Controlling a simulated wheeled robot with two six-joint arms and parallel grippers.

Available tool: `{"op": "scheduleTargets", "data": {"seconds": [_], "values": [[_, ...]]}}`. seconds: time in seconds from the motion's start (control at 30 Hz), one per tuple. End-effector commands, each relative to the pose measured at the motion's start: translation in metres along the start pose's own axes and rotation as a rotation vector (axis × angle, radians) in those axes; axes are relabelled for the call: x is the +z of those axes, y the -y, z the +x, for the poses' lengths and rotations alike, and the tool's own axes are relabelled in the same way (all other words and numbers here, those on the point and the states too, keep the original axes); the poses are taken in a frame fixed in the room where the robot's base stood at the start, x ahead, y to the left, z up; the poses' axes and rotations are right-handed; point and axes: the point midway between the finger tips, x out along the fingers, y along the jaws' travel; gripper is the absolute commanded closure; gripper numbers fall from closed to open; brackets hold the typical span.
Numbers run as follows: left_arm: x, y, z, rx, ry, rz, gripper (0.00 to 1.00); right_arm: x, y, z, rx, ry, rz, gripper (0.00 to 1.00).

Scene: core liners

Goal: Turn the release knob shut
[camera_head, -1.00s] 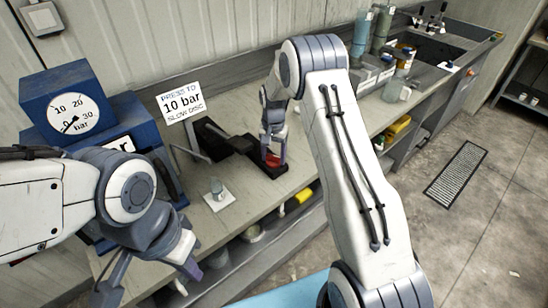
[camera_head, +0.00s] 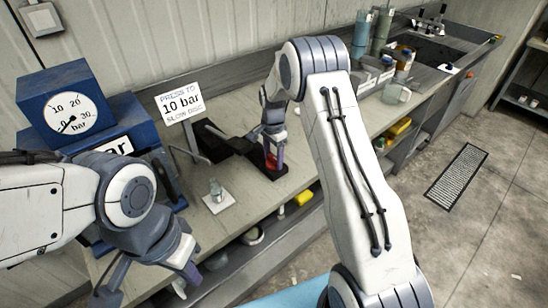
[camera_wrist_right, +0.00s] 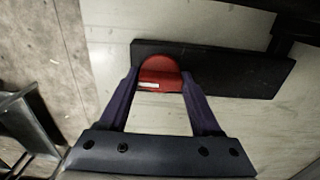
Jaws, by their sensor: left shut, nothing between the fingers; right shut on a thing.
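The release knob (camera_head: 271,161) is red with a rounded top and stands on a black base plate (camera_wrist_right: 235,70) on the bench. A small white mark shows on the knob (camera_wrist_right: 160,73) in the right wrist view. My right gripper (camera_head: 273,166) reaches down over the knob, with one purple finger on each side of it. It is shut on the knob. My left gripper (camera_head: 190,272) is shut and empty, low at the left in front of the bench edge, well apart from the knob.
A blue gauge box (camera_head: 35,95) stands at the left, its needle near the low end. A small glass (camera_head: 216,188) stands on a white card on the bench. Bottles and a sink lie at the back right.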

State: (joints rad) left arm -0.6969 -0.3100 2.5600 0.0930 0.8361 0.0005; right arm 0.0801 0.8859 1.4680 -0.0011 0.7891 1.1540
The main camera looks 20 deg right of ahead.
Motion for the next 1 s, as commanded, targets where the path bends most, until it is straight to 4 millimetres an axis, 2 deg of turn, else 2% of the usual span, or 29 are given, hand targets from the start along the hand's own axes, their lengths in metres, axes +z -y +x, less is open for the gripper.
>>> {"op": "scheduleTargets", "data": {"seconds": [0.33, 0.37, 0.4, 0.43, 0.8, 0.87, 1.0], "values": [[0.0, 0.0, 0.0, 0.0, 0.0, 0.0, 1.0, 0.0, 0.002, -0.002, -0.006, 0.0, 0.007, 0.91], [0.0, 0.0, 0.0, 0.0, 0.0, 0.0, 1.0, 0.0, 0.002, -0.002, -0.006, 0.0, 0.007, 0.31], [0.0, 0.0, 0.0, 0.0, 0.0, 0.0, 1.0, 0.0, 0.002, -0.002, -0.006, 0.0, 0.007, 0.16], [0.0, 0.0, 0.0, 0.0, 0.0, 0.0, 1.0, 0.0, 0.002, -0.002, -0.006, 0.0, 0.007, 0.05], [0.0, 0.0, 0.001, 0.0, 0.0, 0.0, 1.0, 0.0, 0.001, -0.003, -0.003, 0.0, 0.005, 0.05], [0.0, 0.0, 0.003, 0.0, 0.0, 0.0, 1.0, -0.001, 0.001, -0.008, -0.005, -0.001, 0.005, 0.05], [0.001, 0.001, 0.01, 0.0, 0.0, 0.0, 1.0, -0.001, 0.002, -0.031, -0.008, -0.002, 0.005, 0.05]]}}
